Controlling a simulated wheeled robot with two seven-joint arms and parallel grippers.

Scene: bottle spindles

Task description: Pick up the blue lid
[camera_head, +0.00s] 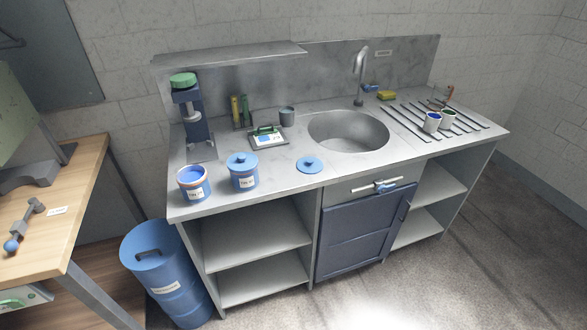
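A flat round blue lid (310,165) with a small knob lies on the grey counter (330,183), in front of the sink and to its left. It lies apart from the cans. A blue can with a white label (243,180) stands to its left and has a similar blue lid (241,159) on top. Farther left, an open can with blue contents (193,184) stands near the counter's front left corner. Neither of my grippers shows in the head view.
A round sink (349,131) with a tall faucet (360,72) lies behind the lid. A scale-like device (267,138) and a press-like stand (195,125) are behind the cans. A blue bin (165,275) stands left of the counter, beside a wooden table (75,190).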

